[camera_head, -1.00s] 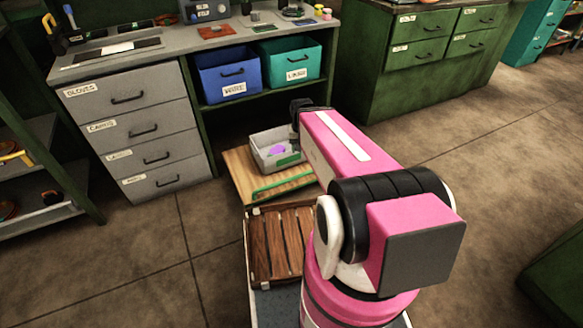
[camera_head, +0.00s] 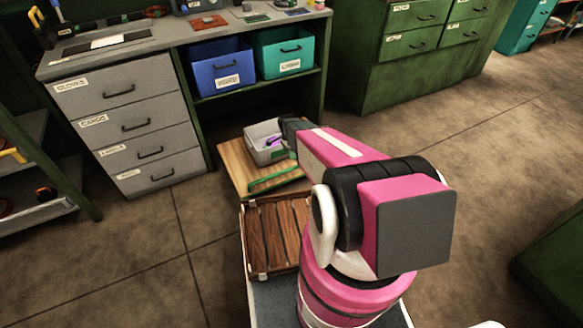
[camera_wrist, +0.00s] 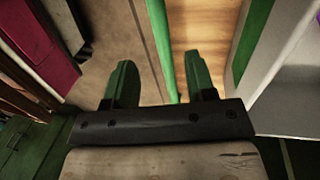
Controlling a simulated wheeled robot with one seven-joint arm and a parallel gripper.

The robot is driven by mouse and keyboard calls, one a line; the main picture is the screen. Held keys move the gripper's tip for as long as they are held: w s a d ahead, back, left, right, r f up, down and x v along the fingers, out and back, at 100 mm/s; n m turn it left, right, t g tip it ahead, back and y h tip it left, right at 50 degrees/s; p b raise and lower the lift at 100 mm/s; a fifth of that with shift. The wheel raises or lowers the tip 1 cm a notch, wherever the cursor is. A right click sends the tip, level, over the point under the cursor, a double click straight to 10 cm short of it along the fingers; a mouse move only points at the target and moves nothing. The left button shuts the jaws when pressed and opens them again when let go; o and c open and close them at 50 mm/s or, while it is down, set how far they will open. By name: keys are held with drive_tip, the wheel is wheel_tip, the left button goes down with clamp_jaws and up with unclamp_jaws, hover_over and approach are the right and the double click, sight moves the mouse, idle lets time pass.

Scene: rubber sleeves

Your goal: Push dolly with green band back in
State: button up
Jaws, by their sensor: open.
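The dolly (camera_head: 236,166) is a low wooden board on the floor, partly out in front of the bench's open bay. Its green band (camera_head: 276,179) runs along its near edge. My gripper (camera_wrist: 160,72) is open, with two green fingers; in the head view my arm hides most of it. In the wrist view the green band (camera_wrist: 162,40) runs between the fingers, and the wooden top (camera_wrist: 204,30) lies beyond the right finger. I cannot tell whether a finger touches it. A grey bin (camera_head: 266,157) stands on the dolly with something purple inside.
A slatted wooden tray (camera_head: 272,235) lies in front of the dolly, beside my arm. A grey drawer unit (camera_head: 150,125) stands left of the bay. Blue (camera_head: 222,78) and teal (camera_head: 287,66) bins sit on the shelf above. Open floor (camera_head: 440,140) lies to the right.

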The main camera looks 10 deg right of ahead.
sight(292, 167)
drive_tip(key=f, duration=0.3)
drive_tip(key=s+f, duration=0.1)
drive_tip(key=f, duration=0.5)
drive_tip(key=shift+s+d, duration=0.25)
drive_tip(key=shift+s, duration=0.1)
clamp_jaws()
